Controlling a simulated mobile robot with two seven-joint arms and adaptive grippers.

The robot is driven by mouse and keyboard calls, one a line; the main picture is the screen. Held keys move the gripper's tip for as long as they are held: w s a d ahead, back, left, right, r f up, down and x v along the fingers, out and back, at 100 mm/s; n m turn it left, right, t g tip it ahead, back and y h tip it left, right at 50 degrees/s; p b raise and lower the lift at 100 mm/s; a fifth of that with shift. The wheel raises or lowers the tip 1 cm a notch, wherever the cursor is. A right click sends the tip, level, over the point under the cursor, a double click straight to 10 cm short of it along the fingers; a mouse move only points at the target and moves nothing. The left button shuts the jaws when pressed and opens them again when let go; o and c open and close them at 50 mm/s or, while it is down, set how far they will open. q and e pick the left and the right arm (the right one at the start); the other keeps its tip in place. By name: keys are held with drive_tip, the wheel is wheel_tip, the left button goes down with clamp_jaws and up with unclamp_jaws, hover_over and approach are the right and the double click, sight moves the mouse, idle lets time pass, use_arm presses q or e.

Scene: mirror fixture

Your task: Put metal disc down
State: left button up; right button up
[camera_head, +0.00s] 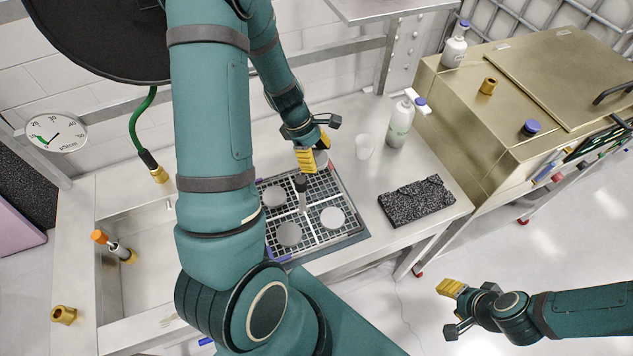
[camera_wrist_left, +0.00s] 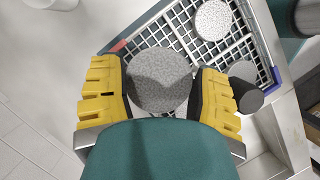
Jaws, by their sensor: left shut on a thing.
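My left gripper (camera_head: 312,158) is at the far edge of the grid rack (camera_head: 351,238). In the left wrist view its yellow fingers (camera_wrist_left: 159,95) are shut on a grey speckled metal disc (camera_wrist_left: 160,75), one finger on each side. The disc overlaps the rack's corner in that view; its height above the rack is unclear. Three other discs lie on the rack: one at upper left (camera_head: 274,196), one at lower left (camera_head: 289,235) and one at right (camera_head: 332,217). My right gripper (camera_head: 452,290) hangs over the floor at lower right; its finger gap is unclear.
A dark-topped upright tool (camera_head: 301,185) stands at the rack's middle. A clear cup (camera_head: 364,147), a white bottle (camera_head: 399,124) and a black speckled block (camera_head: 416,201) stand to the right. A sink (camera_head: 145,285) lies left, and a brass-coloured machine (camera_head: 520,100) stands far right.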

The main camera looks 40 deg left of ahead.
sight(320, 186)
use_arm(q)
wheel_tip(320, 186, down, 11)
drive_tip(key=shift+f+b, duration=0.1)
drive_tip(key=shift+b, duration=1)
drive_tip(key=shift+f, duration=0.1)
drive_tip(key=o, duration=0.9)
